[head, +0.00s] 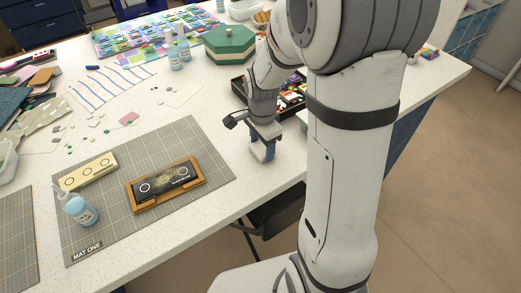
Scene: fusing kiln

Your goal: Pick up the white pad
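My gripper (262,153) points down at the table's front edge, right of the grid mat and in front of the black tray. Its fingertips are low, close to the tabletop. A small pale, bluish patch shows between or at the fingers, but it is too small to tell whether it is a held thing or part of the fingers. I cannot make out the white pad for certain; it may be hidden by my gripper or arm.
The grey mat (100,220) holds a wooden frame with a dark panel (168,186), a cream strip (88,171) and a bottle (80,209). A black tray (240,88) of coloured pieces and a green box (230,44) stand behind my gripper. The right tabletop is mostly clear.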

